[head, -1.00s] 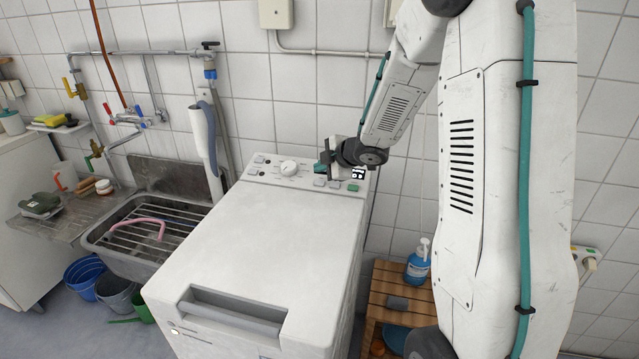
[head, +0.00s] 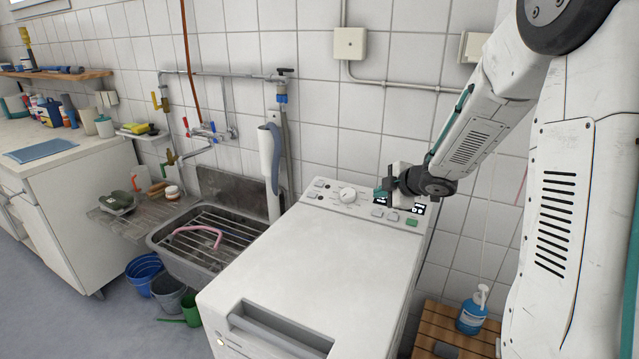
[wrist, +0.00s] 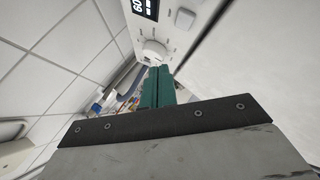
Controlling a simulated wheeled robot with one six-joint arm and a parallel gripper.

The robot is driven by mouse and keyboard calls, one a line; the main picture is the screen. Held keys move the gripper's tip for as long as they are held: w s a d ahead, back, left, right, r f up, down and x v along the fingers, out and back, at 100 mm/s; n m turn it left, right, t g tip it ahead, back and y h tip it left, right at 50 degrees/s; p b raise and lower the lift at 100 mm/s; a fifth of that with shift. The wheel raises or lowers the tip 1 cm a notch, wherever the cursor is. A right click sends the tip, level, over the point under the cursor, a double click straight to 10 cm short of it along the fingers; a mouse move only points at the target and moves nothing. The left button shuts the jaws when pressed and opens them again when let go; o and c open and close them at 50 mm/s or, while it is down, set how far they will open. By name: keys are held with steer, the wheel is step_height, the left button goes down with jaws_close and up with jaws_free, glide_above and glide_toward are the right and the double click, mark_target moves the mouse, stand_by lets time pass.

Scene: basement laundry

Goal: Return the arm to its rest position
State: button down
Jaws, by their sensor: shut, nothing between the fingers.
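My gripper (head: 383,191) is at the back of the white top-loading washing machine (head: 285,262), by its control panel (head: 335,197). In the wrist view my green gripper fingers (wrist: 158,88) are together with nothing between them. The panel's round knob (wrist: 153,50) and lit display (wrist: 146,8) lie beyond and beside the fingertips. In the head view my arm comes in from the right and partly covers the panel's right end. I cannot tell whether the fingertips touch the panel.
A tiled wall (head: 330,130) with a pipe and grey box (head: 350,43) rises close behind the machine. A sink (head: 205,240) stands to the left, buckets (head: 145,270) below it. A wooden stool (head: 448,330) with a blue soap bottle (head: 472,312) is at right.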

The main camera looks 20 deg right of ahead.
steer(key=m+g+h, duration=0.2)
steer(key=m+h, duration=0.2)
glide_above(409, 228)
steer(key=w+a, duration=0.2)
steer(key=w, duration=0.1)
steer(key=f, duration=0.2)
steer(key=shift+s+d+f, duration=0.1)
steer(key=shift+s+f, duration=0.1)
steer(key=shift+f, duration=0.15)
steer(key=s, duration=0.1)
steer(key=d+m, duration=0.1)
steer(key=s+m+h, duration=0.1)
steer(key=shift+s+d+r+g, duration=0.25)
steer(key=shift+s+d+g, duration=0.05)
steer(key=shift+s+d, duration=0.1)
steer(key=s+a+r+m+g, duration=0.2)
steer(key=s+a+r+m, duration=0.1)
steer(key=s, duration=0.4)
steer(key=s+a+r+m+g, duration=0.2)
steer(key=s+a+m+g, duration=0.1)
steer(key=s, duration=0.4)
steer(key=s+a+r+m+g, duration=0.2)
steer(key=s+r+m, duration=0.1)
steer(key=s, duration=0.4)
steer(key=s+a+r+y, duration=0.2)
steer(key=s+a+r, duration=0.3)
steer(key=s+a, duration=0.7)
steer(key=shift+s+a+r+m+t, duration=0.2)
steer(key=shift+a+m+t, duration=0.1)
steer(key=shift+a+t, duration=0.1)
